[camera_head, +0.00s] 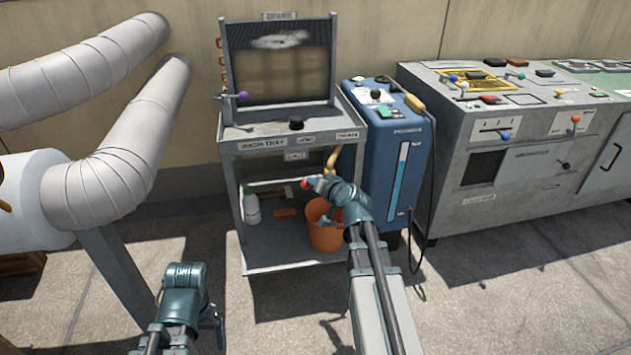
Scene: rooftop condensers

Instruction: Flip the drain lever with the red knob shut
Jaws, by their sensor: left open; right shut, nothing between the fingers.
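The red knob (305,184) of the drain lever shows under the wash tray, at the front of the grey cart, close to the brass-coloured drain pipe (333,160). The lever's arm is mostly hidden by my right gripper, so I cannot tell its angle. My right gripper (316,184) is shut and empty, just right of the red knob; I cannot tell whether it touches it. My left gripper (216,320) is open and empty, low at the left, well away from the lever.
An orange bucket (325,236) stands on the cart's lower shelf (290,255), beside a white bottle (252,208). A blue tank (400,150) stands right of the cart. A grey console (520,190) lies further right. Large pipes (110,180) fill the left.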

